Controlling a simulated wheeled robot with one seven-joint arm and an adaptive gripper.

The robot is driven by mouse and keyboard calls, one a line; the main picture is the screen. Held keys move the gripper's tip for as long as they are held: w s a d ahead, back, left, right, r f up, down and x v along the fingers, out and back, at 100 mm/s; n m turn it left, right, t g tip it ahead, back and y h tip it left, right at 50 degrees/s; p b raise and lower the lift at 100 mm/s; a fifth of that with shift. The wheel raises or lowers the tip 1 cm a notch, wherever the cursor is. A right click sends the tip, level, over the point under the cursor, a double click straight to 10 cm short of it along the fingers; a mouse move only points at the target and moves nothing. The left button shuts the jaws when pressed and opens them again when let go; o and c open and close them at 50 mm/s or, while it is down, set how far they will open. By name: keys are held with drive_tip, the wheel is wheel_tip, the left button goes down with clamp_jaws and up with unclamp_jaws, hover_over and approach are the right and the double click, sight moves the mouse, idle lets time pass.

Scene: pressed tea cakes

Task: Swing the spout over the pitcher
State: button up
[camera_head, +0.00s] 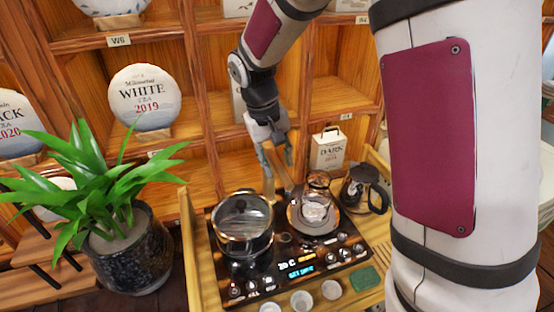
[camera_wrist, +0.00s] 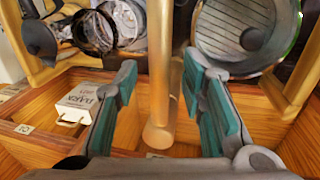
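The spout is a gold-coloured tube (camera_wrist: 162,85) running down the middle of the wrist view, between my gripper's fingers. My gripper (camera_wrist: 158,80) is open, with its teal pads on either side of the tube and visible gaps. In the head view my gripper (camera_head: 279,168) hangs behind the tea stove, and the spout is partly hidden by it. A glass pitcher with a black handle (camera_head: 362,190) stands at the stove's right; it also shows in the wrist view (camera_wrist: 40,40). A round glass vessel (camera_head: 314,211) stands left of it. Where the spout's outlet points is unclear.
A lidded glass pot (camera_head: 243,222) stands on the left of the black stove panel (camera_head: 290,285). Small cups (camera_head: 301,300) line the front. A potted plant (camera_head: 125,255) is at left. Wooden shelves with tea cakes (camera_head: 147,97) and a DARK box (camera_head: 329,149) stand behind.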

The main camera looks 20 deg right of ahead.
drive_tip(key=shift+f, duration=0.1)
clamp_jaws()
drive_tip(key=shift+d, duration=0.15)
drive_tip(key=w+d+n+t+p, duration=0.1)
drive_tip(key=w+d+n+p, duration=0.1)
drive_tip(key=d+n, duration=0.4)
drive_tip(key=shift+w+n+t+y+p, duration=0.25)
drive_tip(key=shift+n+p, duration=0.35)
drive_tip(key=shift+n, duration=0.9)
